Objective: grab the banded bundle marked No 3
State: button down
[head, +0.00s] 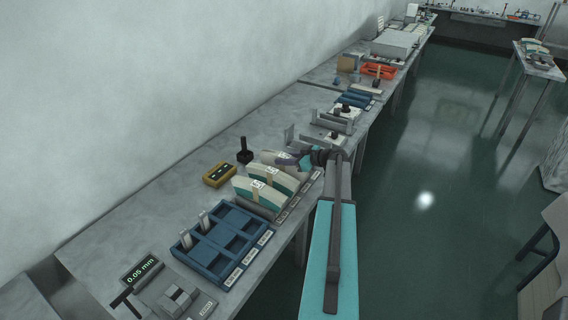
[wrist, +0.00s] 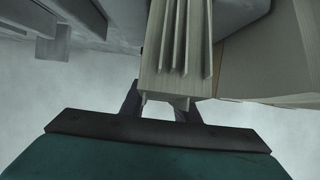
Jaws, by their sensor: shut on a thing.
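Several pale, fan-shaped banded bundles stand in a row on the bench, with the nearest bundle (head: 258,192) and another behind it (head: 278,174) clear in the head view. Their bands carry small white labels that are too small for me to read. My gripper (head: 303,161) is at the far end of this row, at the rearmost bundle (head: 268,157). In the wrist view my gripper (wrist: 160,108) is shut on a pale bundle of thin, ridged sheets (wrist: 173,65). No number shows on this side. A wider beige surface (wrist: 262,62) lies right beside it.
A blue compartment tray (head: 222,240) sits nearer on the bench, with a yellow box (head: 219,174) and a black upright tool (head: 244,152) behind. Metal fixtures (head: 325,138) stand just beyond my gripper. Open floor (head: 425,230) lies to the right.

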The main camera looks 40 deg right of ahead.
jog(key=shift+r+b, duration=1.65)
jog(key=shift+r, duration=2.85)
jog(key=shift+r, duration=0.1)
